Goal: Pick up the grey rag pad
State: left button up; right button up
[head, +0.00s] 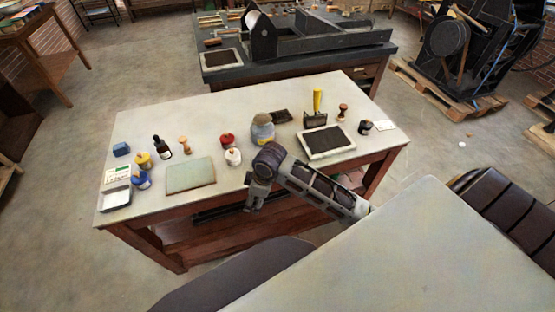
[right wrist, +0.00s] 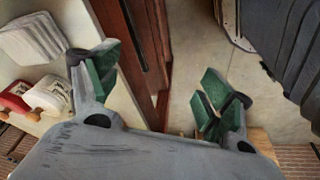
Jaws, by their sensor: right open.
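My left gripper is not in view.
A blue-lidded jar (head: 142,179) and a metal tray (head: 117,197) are left. The table behind the pad is partly clear.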

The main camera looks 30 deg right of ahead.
jog(key=w+d+r+n+g+h, duration=0.1)
jog(key=w+d+r+n, duration=0.2)
jog(key=w+d+r, duration=0.4)
jog(key=w+d+r+n+g+h, duration=0.1)
jog(key=w+d+r+n, duration=0.2)
jog(key=w+d+r, duration=0.5)
jog(key=s+f, duration=0.1)
jog(key=f, duration=0.2)
jog(key=s+d+f, duration=0.1)
jog(key=f, duration=0.3)
jog(key=s+f, duration=0.1)
jog(key=f, duration=0.2)
jog(key=shift+s+d+f, duration=0.2)
jog(key=shift+d+f, duration=0.1)
jog(key=shift+f, duration=0.45)
jog(key=f, duration=0.3)
jog(key=shift+s+f, duration=0.2)
jog(key=shift+f, duration=0.55)
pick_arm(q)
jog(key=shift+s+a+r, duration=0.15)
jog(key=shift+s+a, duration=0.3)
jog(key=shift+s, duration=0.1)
